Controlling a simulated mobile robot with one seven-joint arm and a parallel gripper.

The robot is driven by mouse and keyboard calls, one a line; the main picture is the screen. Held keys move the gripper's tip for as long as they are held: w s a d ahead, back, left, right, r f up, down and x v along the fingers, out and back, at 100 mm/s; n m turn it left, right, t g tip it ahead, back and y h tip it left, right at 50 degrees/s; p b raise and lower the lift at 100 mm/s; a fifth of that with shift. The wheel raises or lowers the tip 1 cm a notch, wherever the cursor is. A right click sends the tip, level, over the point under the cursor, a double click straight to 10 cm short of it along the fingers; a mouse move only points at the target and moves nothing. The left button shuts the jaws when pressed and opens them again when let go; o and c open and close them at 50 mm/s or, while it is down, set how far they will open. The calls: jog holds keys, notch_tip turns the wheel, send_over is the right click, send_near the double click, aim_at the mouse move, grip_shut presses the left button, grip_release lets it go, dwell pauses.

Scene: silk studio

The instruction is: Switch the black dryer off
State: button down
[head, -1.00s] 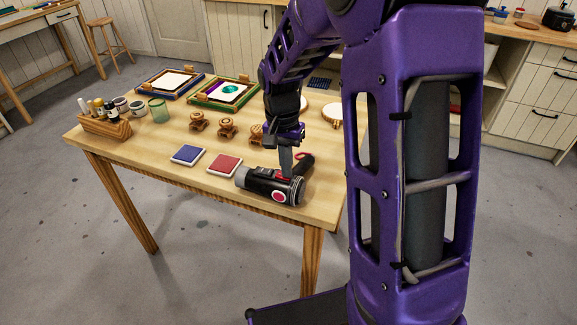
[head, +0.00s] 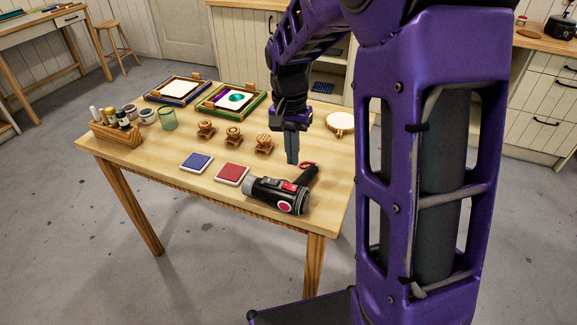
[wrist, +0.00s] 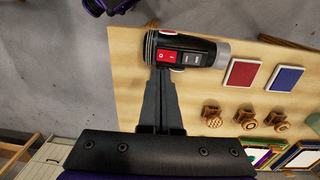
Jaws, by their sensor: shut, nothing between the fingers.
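The black dryer (head: 265,188) lies on its side near the front right edge of the table, its grey nozzle pointing left and its handle toward the back right. A red switch (head: 291,186) shows on its upper side. In the wrist view the dryer (wrist: 208,46) shows a red rocker (wrist: 168,56) with white marks and a dark one beside it; which way the rocker is tipped is too small to tell. My gripper (head: 292,160) is shut and empty, pointing down above and just behind the dryer, apart from it. In the wrist view its fingertips (wrist: 160,75) end just short of the red rocker.
A red pad (head: 231,174) and a blue pad (head: 196,163) lie left of the dryer. Several wooden stamps (head: 233,137) stand behind them. Framed screens (head: 231,100), jars and a wooden bottle rack (head: 117,134) are farther back. The table's front edge is close to the dryer.

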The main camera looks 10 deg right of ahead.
notch_tip(320, 180, up, 6)
jog(key=shift+s+d+p, duration=0.2)
jog(key=shift+d+p, duration=0.1)
jog(key=shift+d, duration=0.15)
jog(key=shift+r, duration=0.1)
